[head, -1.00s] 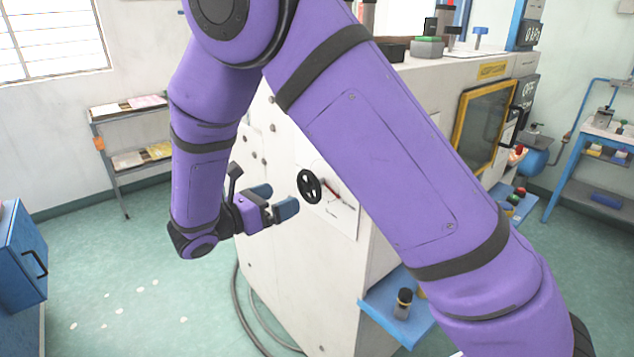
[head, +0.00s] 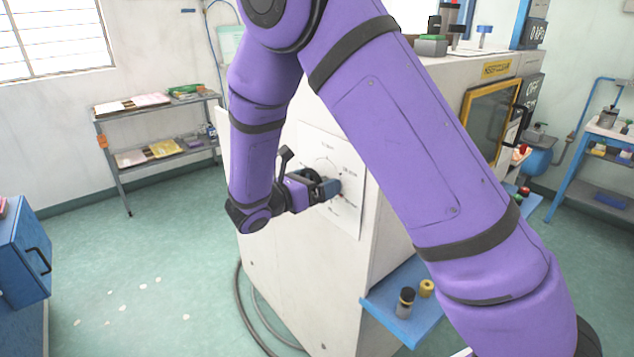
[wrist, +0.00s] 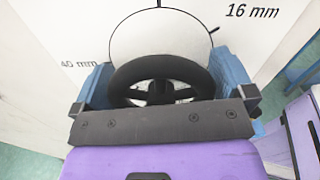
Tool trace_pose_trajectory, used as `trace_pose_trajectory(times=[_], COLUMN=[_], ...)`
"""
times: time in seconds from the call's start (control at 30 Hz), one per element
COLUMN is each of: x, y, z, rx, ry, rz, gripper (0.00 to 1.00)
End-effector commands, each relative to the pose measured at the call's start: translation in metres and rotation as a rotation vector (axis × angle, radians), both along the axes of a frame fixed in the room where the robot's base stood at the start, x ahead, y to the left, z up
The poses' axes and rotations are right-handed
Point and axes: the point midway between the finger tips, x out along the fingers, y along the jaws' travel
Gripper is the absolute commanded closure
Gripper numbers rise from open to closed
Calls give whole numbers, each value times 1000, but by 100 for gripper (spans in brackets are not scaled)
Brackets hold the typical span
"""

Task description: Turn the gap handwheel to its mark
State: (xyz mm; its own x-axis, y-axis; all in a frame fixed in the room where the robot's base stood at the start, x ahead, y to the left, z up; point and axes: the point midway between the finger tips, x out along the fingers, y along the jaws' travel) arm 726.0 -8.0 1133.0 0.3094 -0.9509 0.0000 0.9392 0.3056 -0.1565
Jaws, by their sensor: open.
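The black gap handwheel (wrist: 162,72) stands out from a white dial plate on the side of the machine. In the wrist view it lies between the two blue fingers of my gripper (wrist: 165,88), one at its left and one at its right. The lower part of the wheel is hidden behind my gripper's body. In the head view my gripper (head: 328,188) is at the dial and covers most of the handwheel. The fingers are open, and I cannot tell if they touch the rim. The dial plate (wrist: 290,45) shows "16 mm" at upper right and "40 mm" at left.
A blue shelf (head: 395,318) with small bottles juts from the machine below right. A grey rack (head: 150,130) stands at the back left wall. A blue cabinet (head: 22,245) is at the far left.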

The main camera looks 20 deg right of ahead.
Motion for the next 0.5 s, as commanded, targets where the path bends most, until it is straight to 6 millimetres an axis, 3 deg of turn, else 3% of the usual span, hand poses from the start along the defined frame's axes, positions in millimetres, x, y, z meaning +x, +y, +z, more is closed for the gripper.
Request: trace_pose_trajectory(times=[0.17,0.2,0.33,0.5], x=[0,0,0,0], y=[0,0,0,0], z=[0,0,0,0], rx=[0,0,0,1], ry=[0,0,0,-4], rz=[0,0,0,0], gripper=[0,2,32,32])
